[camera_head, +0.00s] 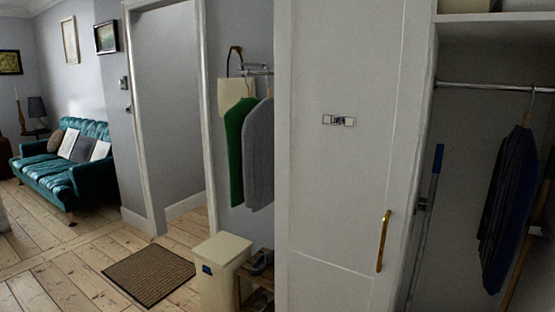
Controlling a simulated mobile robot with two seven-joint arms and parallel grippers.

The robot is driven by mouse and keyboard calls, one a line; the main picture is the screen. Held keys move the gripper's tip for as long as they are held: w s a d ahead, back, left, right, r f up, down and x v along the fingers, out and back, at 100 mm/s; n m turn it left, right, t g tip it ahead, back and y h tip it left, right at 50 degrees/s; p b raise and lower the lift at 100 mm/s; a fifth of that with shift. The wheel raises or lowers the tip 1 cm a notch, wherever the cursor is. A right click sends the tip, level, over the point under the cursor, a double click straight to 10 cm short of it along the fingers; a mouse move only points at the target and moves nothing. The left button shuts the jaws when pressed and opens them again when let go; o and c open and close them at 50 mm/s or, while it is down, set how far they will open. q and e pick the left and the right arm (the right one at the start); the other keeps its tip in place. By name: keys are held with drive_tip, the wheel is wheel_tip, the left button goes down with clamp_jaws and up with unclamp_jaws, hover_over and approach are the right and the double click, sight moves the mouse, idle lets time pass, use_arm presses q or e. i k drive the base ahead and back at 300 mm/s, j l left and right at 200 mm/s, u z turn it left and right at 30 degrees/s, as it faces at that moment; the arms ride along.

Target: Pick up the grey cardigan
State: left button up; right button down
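A grey garment that looks like the grey cardigan (260,155) hangs from a wall rack (256,70) in the middle of the view. A green garment (235,150) hangs directly to its left, partly overlapped by it. A cream bag (234,92) with a dark strap hangs behind them. Neither of my grippers shows in the head view.
A cream bin (222,268) and a low wooden rack with shoes (262,264) stand below the garments. A tall white cupboard door (335,190) with a brass handle stands to the right. Dark clothes (507,205) hang in the open wardrobe. A brown doormat (150,274) lies before the doorway.

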sight(258, 130)
drive_tip(key=i+j+z, duration=0.1)
drive_tip(key=i+j, duration=0.25)
drive_tip(key=i+j+z, duration=0.2)
drive_tip(key=z, duration=0.25)
drive_tip(key=i+j+z, duration=0.15)
drive_tip(key=z, duration=0.35)
drive_tip(key=i+j+z, duration=0.1)
drive_tip(key=j, duration=0.2)
drive_tip(key=i+j+z, duration=0.15)
drive_tip(key=j, duration=0.2)
drive_tip(key=j+z, duration=0.1)
drive_tip(key=j, duration=0.2)
